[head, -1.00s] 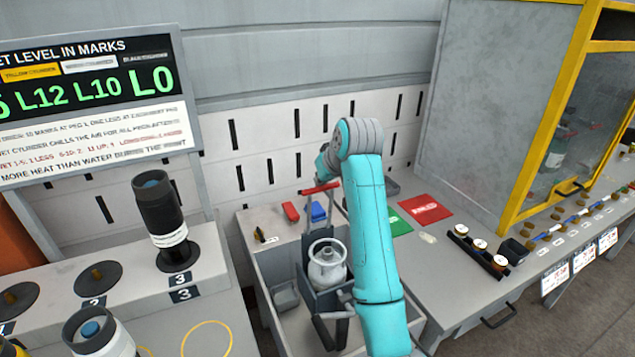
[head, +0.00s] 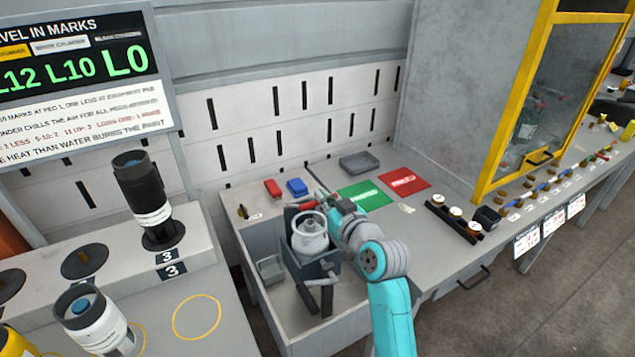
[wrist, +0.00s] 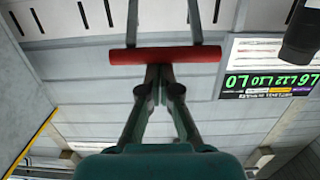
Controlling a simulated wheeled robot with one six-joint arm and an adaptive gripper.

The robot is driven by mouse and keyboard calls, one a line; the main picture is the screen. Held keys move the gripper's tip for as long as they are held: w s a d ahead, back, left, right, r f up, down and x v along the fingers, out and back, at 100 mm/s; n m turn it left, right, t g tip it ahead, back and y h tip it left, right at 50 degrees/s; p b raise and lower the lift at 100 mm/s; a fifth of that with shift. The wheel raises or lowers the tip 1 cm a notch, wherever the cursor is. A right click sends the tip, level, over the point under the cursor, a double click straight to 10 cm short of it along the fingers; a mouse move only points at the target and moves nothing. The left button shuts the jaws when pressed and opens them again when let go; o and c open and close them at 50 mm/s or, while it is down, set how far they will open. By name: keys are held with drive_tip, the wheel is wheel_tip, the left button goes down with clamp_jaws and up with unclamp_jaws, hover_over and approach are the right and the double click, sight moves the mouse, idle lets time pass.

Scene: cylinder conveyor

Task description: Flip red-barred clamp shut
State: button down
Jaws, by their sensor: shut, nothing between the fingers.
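The clamp's red bar (head: 307,206) shows just behind the top of a pale canister (head: 310,238) in the head view. The canister sits in a dark grey cradle (head: 322,269) inside an open-topped bay of the bench. In the wrist view the red bar (wrist: 190,54) lies crosswise, with two grey clamp arms running from it to the picture's top. My gripper (wrist: 158,70) is shut and empty, its fingertips at the bar's edge, seemingly touching it. In the head view my gripper (head: 322,199) is beside the bar, partly hidden by my wrist.
A red block (head: 272,187) and a blue block (head: 297,187) stand behind the bay. A green mat (head: 366,195), a red mat (head: 404,181) and a grey tray (head: 359,162) lie to the right. A black cylinder (head: 147,200) stands on the left bench.

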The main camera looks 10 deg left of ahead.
drive_tip(key=shift+t+y, duration=0.4)
drive_tip(key=shift+t, duration=0.3)
drive_tip(key=shift+s+d+f, duration=0.35)
drive_tip(key=shift+s+f, duration=0.2)
drive_tip(key=shift+f, duration=1.3)
drive_tip(key=shift+s+d+f, duration=0.3)
drive_tip(key=shift+s+f, duration=0.2)
drive_tip(key=shift+f, duration=1.3)
drive_tip(key=shift+s+d+f, duration=0.35)
drive_tip(key=shift+s+f, duration=0.2)
drive_tip(key=shift+f, duration=1.3)
drive_tip(key=shift+s+d+f, duration=0.1)
drive_tip(key=shift+s+d, duration=0.25)
drive_tip(key=shift+s, duration=0.1)
drive_tip(key=r+v, duration=0.1)
drive_tip(key=v, duration=0.9)
drive_tip(key=shift+s+d+r, duration=0.2)
drive_tip(key=shift+s+r, duration=0.05)
drive_tip(key=shift+r, duration=0.1)
